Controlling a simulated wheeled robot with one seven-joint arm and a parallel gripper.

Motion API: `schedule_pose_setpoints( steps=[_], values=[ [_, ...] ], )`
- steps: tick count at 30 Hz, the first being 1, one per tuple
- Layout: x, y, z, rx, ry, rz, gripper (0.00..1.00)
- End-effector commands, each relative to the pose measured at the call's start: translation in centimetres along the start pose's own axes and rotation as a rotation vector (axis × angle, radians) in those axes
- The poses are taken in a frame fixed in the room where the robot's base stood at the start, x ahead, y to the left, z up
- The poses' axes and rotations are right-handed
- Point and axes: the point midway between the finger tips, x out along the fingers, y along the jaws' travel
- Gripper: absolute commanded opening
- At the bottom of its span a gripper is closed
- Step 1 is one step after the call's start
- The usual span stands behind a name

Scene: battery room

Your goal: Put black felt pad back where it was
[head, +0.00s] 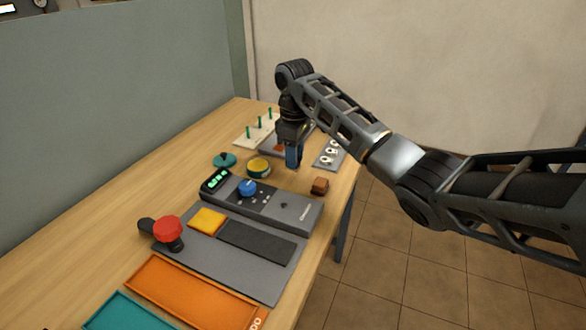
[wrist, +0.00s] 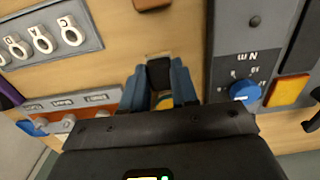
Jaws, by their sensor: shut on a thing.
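My gripper (head: 293,166) points down above the far right part of the bench, just right of a round yellow tin (head: 258,167). In the wrist view my gripper (wrist: 158,80) has its blue fingers shut on a small black piece, which I take to be the black felt pad (wrist: 158,72). In the head view the fingers hide the pad. A pale square patch (wrist: 158,54) shows on the wood just past the fingertips. I cannot tell the gap between pad and bench.
A brown block (head: 320,186) lies near the right edge. A grey device with a blue knob (head: 247,188) stands nearer. A panel of white rings (head: 329,154), a green-peg board (head: 258,128) and a teal lid (head: 224,160) are close by. The left of the bench is clear.

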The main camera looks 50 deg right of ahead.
Motion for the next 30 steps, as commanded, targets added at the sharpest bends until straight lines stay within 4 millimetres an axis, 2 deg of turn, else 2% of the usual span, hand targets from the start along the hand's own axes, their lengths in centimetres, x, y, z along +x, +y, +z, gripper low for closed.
schedule_pose_setpoints(
  steps=[4,12,25,26,30],
  values=[
    [0.7,-0.2,-0.4,0.001,-0.001,0.0,0.0],
    [4.0,-0.2,-0.4,0.002,-0.001,0.0,0.0],
    [4.7,-0.2,-0.4,0.001,0.0,0.0,0.0],
    [4.6,-0.2,-0.4,0.001,0.0,0.001,0.31],
    [4.6,-0.2,-0.4,0.001,0.0,0.001,0.45]
  ],
)
